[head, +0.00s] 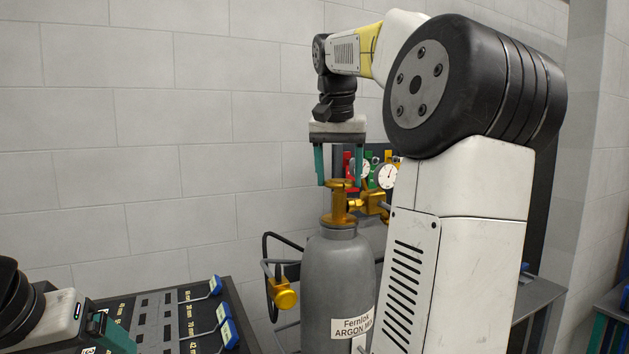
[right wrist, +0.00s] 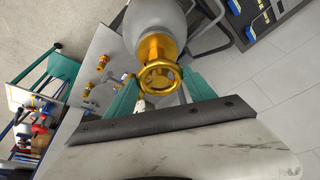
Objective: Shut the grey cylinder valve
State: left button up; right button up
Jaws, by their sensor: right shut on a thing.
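The grey cylinder (head: 337,270) stands upright with a label reading "Fernlink ARGON MIX", partly hidden by my right arm. Its brass valve (head: 340,207) has a round golden handwheel (head: 342,184) on top. My right gripper (head: 340,178) points straight down over the valve, its green fingers on either side of the handwheel, shut on it. In the right wrist view the handwheel (right wrist: 160,78) lies between the two fingers, with the cylinder (right wrist: 155,15) beyond. My left gripper (head: 108,330) shows only partly at the lower left; its jaw opening is hidden.
A gauge (head: 388,175) and brass fittings (head: 372,204) sit right beside the valve. A dark rack with blue-handled parts (head: 175,318) stands lower left. A block wall (head: 200,130) is behind.

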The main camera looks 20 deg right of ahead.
jog(key=m, duration=0.3)
jog(key=shift+w+a+g+h, duration=0.1)
jog(key=shift+g+h, duration=0.2)
jog(key=shift+h, duration=0.1)
jog(key=shift+m, duration=0.3)
jog(key=m+g, duration=0.1)
jog(key=m, duration=0.2)
jog(key=shift+w+m+h, duration=0.1)
jog(key=shift+m+h, duration=0.2)
jog(key=shift+m, duration=0.4)
jog(key=o, duration=1.8)
jog(key=shift+c, duration=0.2)
jog(key=shift+a, duration=0.1)
